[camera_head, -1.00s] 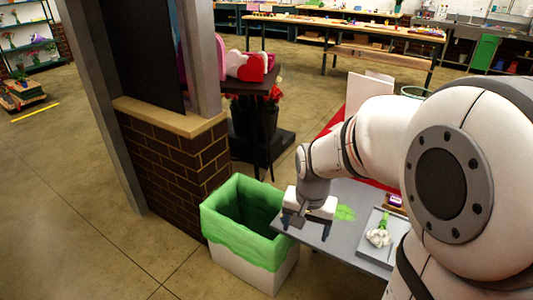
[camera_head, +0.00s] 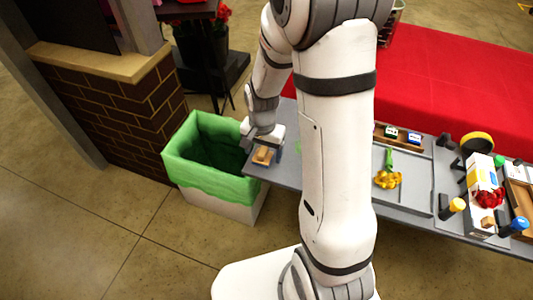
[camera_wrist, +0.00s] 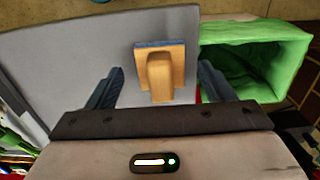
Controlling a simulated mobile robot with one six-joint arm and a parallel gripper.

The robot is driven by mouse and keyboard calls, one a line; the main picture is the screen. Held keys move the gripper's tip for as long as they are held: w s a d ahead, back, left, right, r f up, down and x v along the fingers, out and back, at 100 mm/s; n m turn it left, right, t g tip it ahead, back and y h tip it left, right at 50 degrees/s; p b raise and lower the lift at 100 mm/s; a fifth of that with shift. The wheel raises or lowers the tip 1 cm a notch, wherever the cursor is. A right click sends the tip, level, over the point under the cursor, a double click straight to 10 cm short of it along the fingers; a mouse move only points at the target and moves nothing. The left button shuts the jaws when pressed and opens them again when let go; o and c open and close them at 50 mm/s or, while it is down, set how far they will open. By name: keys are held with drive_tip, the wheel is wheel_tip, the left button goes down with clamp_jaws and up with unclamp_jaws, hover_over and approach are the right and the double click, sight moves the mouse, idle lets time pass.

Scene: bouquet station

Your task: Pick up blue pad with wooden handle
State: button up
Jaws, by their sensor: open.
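The pad with the wooden handle (camera_wrist: 160,72) lies on the grey table, its handle facing my wrist camera and a thin blue strip showing along its far edge. In the head view the tan wooden part (camera_head: 262,155) shows at the table's left end, just below my gripper (camera_head: 263,149). In the wrist view my gripper (camera_wrist: 160,88) is open, one finger on each side of the pad with clear gaps. The pad's blue underside is mostly hidden. Whether the fingertips reach down to its height I cannot tell.
A green-lined bin (camera_head: 207,150) stands right beside the table's left end, near the pad. A tray (camera_head: 410,190) with a yellow flower (camera_head: 388,180) lies on the grey table (camera_head: 284,174) to the right.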

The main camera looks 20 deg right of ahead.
drive_tip(key=shift+a+f, duration=0.1)
drive_tip(key=shift+f, duration=0.35)
drive_tip(key=c, duration=1)
